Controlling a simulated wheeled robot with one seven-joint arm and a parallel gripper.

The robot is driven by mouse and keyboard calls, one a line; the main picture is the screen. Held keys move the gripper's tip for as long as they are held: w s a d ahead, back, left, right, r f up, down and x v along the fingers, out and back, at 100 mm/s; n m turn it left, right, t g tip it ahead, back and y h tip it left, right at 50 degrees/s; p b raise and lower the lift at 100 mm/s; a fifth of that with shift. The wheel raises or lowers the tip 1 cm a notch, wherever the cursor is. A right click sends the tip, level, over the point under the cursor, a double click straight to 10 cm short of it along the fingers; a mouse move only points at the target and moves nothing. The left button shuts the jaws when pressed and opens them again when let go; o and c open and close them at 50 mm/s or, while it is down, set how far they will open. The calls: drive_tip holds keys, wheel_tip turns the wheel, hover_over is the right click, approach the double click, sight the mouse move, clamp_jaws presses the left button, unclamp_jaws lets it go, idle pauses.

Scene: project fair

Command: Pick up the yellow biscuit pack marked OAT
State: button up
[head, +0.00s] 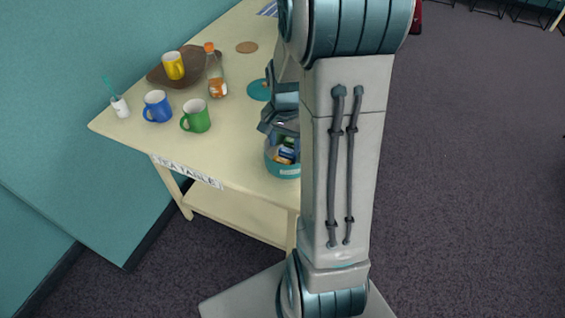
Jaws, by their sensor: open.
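A round teal tin (281,171) stands at the front right of the tea table, partly hidden behind my arm. Several small packs lie inside it, with blue, white and a little yellow showing. I cannot make out the word OAT, and I cannot tell which pack is the yellow biscuit pack. My gripper (276,129) is above the tin's opening, pointing down, open. It is partly hidden by my own arm, and I see nothing held in it.
A teal disc (258,90) lies behind the tin.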

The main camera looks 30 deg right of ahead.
sight(283, 156)
drive_tip(key=f, duration=0.1)
drive_tip(key=f+p, duration=0.1)
drive_tip(key=f, duration=0.1)
drive_tip(key=shift+s+a+f, duration=0.15)
drive_tip(key=shift+a+f, duration=0.15)
drive_tip(key=shift+f, duration=0.8)
drive_tip(key=c, duration=0.6)
